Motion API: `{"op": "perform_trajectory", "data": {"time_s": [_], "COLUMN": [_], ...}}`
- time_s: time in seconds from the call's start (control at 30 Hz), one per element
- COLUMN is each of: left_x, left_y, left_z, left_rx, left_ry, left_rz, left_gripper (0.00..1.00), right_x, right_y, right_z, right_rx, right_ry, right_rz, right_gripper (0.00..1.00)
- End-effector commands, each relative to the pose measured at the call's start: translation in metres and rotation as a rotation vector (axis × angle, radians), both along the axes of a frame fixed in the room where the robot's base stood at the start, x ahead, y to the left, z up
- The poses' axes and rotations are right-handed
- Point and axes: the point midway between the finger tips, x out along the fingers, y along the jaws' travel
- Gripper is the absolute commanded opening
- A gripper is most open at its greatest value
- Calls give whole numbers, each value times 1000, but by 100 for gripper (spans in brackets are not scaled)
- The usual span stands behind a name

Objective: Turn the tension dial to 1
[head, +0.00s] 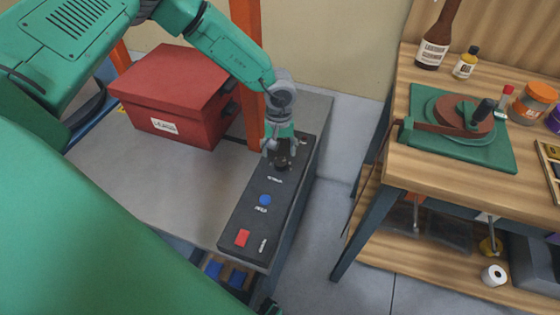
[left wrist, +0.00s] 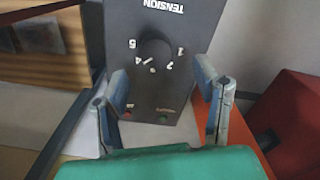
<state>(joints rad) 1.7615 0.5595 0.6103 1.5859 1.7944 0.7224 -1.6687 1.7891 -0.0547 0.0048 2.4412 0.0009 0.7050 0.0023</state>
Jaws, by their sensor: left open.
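In the left wrist view, white numerals ring the dial, with 5 and 1 on opposite sides. A short white mark on it points toward the 3 and 4 side; its exact setting is hard to read. My left gripper (head: 282,150) is over the dial in the head view and hides much of it. Its two fingers (left wrist: 160,72) are apart on either side of the dial in the wrist view, with visible gaps. My right gripper is not in view.
The panel also carries a blue knob (head: 265,200) and a red switch (head: 242,238). A red box (head: 175,95) stands on the grey table (head: 150,190), left of an orange post (head: 246,60). A wooden workbench (head: 420,170) with bottles stands apart at right.

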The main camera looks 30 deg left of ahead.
Motion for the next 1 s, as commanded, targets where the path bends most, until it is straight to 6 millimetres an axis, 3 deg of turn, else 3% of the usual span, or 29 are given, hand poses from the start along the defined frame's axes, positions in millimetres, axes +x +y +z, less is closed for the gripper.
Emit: {"op": "perform_trajectory", "data": {"time_s": [0.1, 0.3, 0.67, 0.7, 0.83, 1.0], "left_x": [0, 0, 0, 0, 0, 0], "left_y": [-2, -2, 0, 0, 0, 0], "left_z": [-23, -45, -52, -52, -52, -51], "left_rx": [2, 2, 0, 0, 0, 1], "left_ry": [1, -1, -1, -1, -1, 0], "left_rz": [-1, 0, 1, 1, 1, 2], "left_gripper": [56, 56, 56, 53, 7, 7], "right_x": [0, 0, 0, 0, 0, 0], "right_y": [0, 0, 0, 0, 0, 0], "right_z": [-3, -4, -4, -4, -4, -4], "right_rx": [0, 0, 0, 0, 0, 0], "right_ry": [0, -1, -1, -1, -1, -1], "right_rz": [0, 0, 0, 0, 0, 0], "right_gripper": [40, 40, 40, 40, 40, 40]}}
